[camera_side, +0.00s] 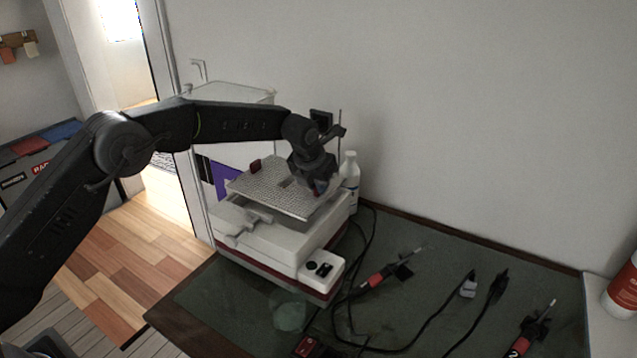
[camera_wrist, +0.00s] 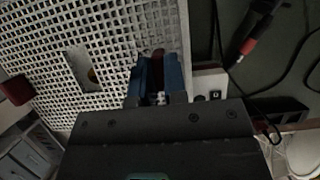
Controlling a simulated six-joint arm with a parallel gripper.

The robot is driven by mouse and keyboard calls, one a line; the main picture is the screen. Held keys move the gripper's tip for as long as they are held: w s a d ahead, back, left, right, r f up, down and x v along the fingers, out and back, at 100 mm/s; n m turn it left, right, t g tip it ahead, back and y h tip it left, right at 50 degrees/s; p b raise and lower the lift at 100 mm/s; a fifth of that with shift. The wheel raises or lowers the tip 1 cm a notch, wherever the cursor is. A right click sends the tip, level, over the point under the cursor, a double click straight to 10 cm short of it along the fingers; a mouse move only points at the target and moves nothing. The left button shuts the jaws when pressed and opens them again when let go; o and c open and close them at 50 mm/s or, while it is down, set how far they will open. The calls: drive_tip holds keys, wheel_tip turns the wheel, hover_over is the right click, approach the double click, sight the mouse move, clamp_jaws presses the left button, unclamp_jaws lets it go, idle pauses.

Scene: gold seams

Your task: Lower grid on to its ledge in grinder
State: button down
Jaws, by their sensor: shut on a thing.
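The grid (camera_side: 285,190) is a pale perforated plate with a small slot. It is above the white grinder (camera_side: 270,245) in the side view, slightly tilted. In the wrist view the grid (camera_wrist: 105,45) fills the upper left. My gripper (camera_side: 318,188) is shut on a tab at the grid's right edge; its blue fingers (camera_wrist: 160,80) close around a dark red piece there. A second dark red tab (camera_side: 255,165) stands on the far left edge of the grid. The ledge inside the grinder is hidden under the grid, and I cannot tell whether they touch.
A white bottle (camera_side: 350,170) stands close behind my gripper. Black cables and a red-handled tool (camera_side: 375,281) lie on the green mat (camera_side: 420,300) to the right. A translucent greenish item (camera_side: 290,313) is in front of the grinder. The wall is behind.

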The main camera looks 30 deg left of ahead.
sight(318, 197)
drive_tip(key=shift+f, duration=2.3)
idle(1.3)
drive_tip(key=c, duration=1.1)
unclamp_jaws()
drive_tip(key=shift+r, duration=0.15)
drive_tip(key=shift+r, duration=3.4)
